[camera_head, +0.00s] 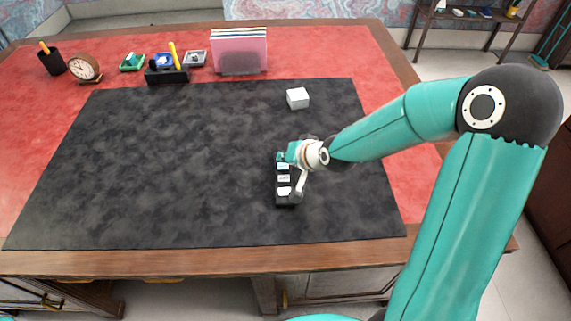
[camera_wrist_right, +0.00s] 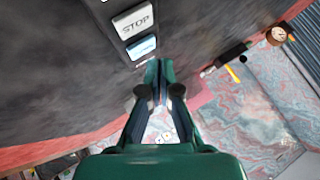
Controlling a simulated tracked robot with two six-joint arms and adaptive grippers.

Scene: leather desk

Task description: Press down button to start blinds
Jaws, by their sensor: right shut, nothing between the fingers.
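A black button box (camera_head: 286,202) lies on the dark desk mat, right of its middle, with a column of pale buttons on top. In the right wrist view, its STOP button (camera_wrist_right: 133,21) is white, and a light-blue button (camera_wrist_right: 142,47) sits beside it with lettering too blurred to read. My right gripper (camera_head: 281,157) is at the far end of the box, close to the light-blue button. In the right wrist view its fingertips (camera_wrist_right: 159,64) are together and empty, just past that button; I cannot tell whether they touch the box. My left gripper is not in view.
A white cube (camera_head: 297,98) sits on the dark mat (camera_head: 150,170) behind the box. A clock (camera_head: 85,68), a pen cup (camera_head: 52,61), small trays and a pink file holder (camera_head: 239,52) stand along the desk's back. The mat's left and middle are clear.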

